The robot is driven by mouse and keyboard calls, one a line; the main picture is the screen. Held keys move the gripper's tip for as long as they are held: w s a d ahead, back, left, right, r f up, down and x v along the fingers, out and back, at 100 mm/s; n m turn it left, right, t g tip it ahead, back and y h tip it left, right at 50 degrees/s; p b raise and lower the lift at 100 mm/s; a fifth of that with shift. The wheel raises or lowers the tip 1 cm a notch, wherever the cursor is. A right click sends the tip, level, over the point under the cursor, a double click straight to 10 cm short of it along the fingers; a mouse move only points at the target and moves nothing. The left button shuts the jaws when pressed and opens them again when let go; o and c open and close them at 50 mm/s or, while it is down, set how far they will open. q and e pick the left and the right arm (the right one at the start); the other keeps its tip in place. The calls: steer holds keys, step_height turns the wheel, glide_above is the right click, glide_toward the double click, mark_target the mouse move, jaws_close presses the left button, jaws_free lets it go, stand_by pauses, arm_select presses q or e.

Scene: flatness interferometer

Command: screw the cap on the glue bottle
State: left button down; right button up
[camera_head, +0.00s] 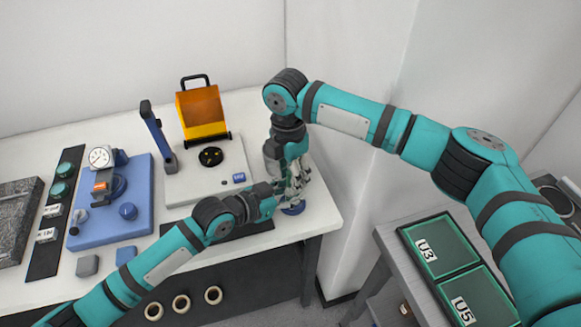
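My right gripper (296,184) points down at the right end of the white table, and its fingers overlap with those of my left gripper (282,190), which comes in from the left. Both are close together over a small round blue base (293,209) on the table. The glue bottle and its cap cannot be made out; the crowded fingers hide whatever is between them. Whether either gripper is open or shut is too small and too covered to tell.
The white table's (322,206) right edge is close to the grippers. Green trays (440,246) lie on a side bench.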

jaws_close()
stand_by(0.3)
steer(key=m, duration=0.5)
steer(key=shift+s+m, duration=0.1)
steer(key=shift+m, duration=0.2)
steer(key=m, duration=0.4)
steer(key=shift+m, duration=0.3)
steer(key=m, duration=0.3)
